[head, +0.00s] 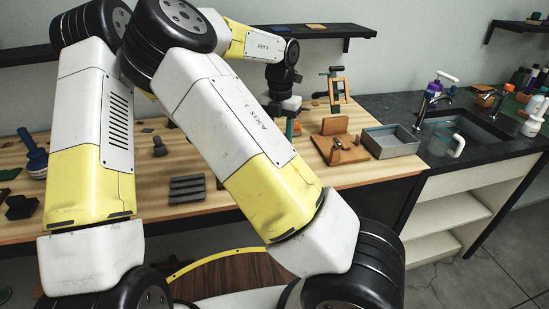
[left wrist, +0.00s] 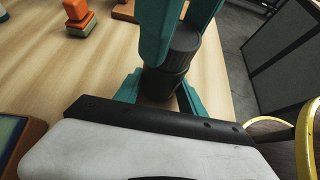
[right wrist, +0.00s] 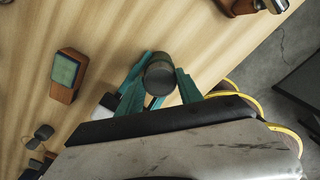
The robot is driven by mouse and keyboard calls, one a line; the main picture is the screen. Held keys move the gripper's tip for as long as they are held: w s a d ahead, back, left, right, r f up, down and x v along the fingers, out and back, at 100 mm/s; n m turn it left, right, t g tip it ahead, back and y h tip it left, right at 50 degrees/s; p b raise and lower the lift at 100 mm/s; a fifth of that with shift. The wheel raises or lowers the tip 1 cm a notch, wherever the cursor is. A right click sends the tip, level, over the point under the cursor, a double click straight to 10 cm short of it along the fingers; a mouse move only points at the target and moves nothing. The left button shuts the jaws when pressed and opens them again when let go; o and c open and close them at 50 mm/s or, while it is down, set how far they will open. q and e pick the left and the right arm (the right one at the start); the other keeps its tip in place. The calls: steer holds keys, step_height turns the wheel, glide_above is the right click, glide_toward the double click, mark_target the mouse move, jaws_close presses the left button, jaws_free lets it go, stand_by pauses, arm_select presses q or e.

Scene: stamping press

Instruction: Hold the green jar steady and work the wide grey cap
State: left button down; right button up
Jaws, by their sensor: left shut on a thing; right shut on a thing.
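In the left wrist view the dark green jar (left wrist: 165,84) stands on the wooden bench, with the wide dark grey cap (left wrist: 186,42) on top. My left gripper (left wrist: 160,96) is shut around the jar's body from the near side. The teal fingers of my right gripper flank the cap from above in that view. In the right wrist view the round cap (right wrist: 160,76) sits between the fingers of my right gripper (right wrist: 158,88), which is shut on it. The cap hides most of the jar there.
A grey tray (head: 391,141), wooden stand (head: 335,140) and sink (head: 465,125) lie to the right. The bench edge is close.

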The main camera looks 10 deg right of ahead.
arm_select(q)
steer(key=shift+s+a+f, duration=0.1)
steer(key=shift+a+f, duration=0.05)
steer(key=shift+f, duration=0.15)
arm_select(e)
steer(key=o, duration=1.2)
